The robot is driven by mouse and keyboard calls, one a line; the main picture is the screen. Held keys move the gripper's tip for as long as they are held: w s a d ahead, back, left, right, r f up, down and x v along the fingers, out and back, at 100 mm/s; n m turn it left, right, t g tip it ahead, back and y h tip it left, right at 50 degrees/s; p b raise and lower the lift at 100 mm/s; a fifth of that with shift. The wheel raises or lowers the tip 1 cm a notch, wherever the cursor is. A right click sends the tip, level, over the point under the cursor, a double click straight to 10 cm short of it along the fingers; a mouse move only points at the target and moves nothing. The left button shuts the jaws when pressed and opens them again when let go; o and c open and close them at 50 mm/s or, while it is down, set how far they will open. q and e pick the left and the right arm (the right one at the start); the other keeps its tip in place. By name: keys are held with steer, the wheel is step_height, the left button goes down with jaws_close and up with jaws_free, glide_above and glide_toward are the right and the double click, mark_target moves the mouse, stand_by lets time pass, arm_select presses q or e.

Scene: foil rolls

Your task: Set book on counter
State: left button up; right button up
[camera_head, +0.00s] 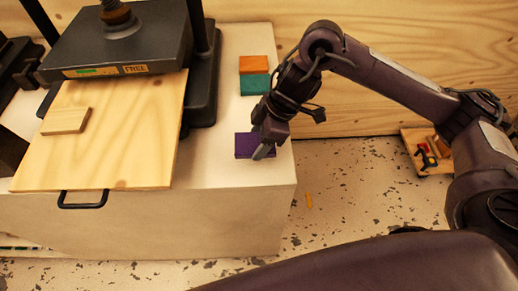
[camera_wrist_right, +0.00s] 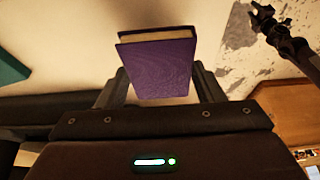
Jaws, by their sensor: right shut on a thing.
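A purple book (camera_head: 242,146) is at the right front part of the white counter (camera_head: 232,172). In the right wrist view the book (camera_wrist_right: 160,68) shows its purple cover and pale page edges, between the two fingers. My right gripper (camera_head: 264,148) is shut on the book at its right side. The book looks level and low over the counter top; I cannot tell whether it rests on it. My left gripper is not in view.
An orange book (camera_head: 254,64) and a teal book (camera_head: 254,85) lie behind on the counter. A dark press (camera_head: 125,45) with a wooden board (camera_head: 115,150) and a small wood block (camera_head: 66,120) stands left. The counter's right edge is close to the purple book.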

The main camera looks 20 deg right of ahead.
steer(key=shift+f, duration=2)
steer(key=shift+f, duration=0.2)
steer(key=o, duration=1)
steer(key=shift+d+r, duration=0.1)
steer(key=shift+r, duration=0.45)
steer(key=p+v, duration=0.1)
steer(key=v, duration=1)
